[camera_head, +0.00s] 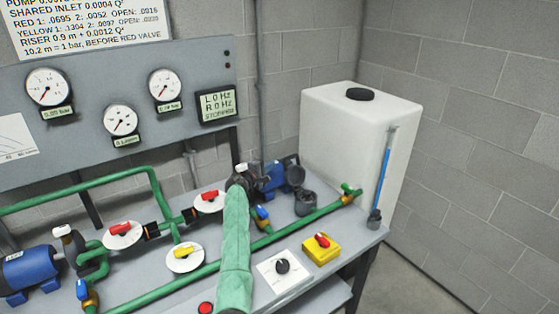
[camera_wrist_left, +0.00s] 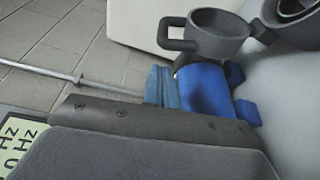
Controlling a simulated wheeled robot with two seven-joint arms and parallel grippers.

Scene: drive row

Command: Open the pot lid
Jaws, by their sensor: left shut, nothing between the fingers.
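The pot (camera_head: 305,204) is a dark grey cup at the right end of the pump bench, beside a blue motor (camera_head: 273,178). A dark round lid (camera_head: 295,175) stands tilted up behind the pot's mouth. My right gripper is out of view.
A white tank (camera_head: 345,135) stands right of the pot. Green pipes (camera_head: 290,226), valve handles, a yellow switch box (camera_head: 321,248) and a black dial (camera_head: 282,266) lie near my arm. A gauge panel (camera_head: 190,115) stands behind. The floor at the right is clear.

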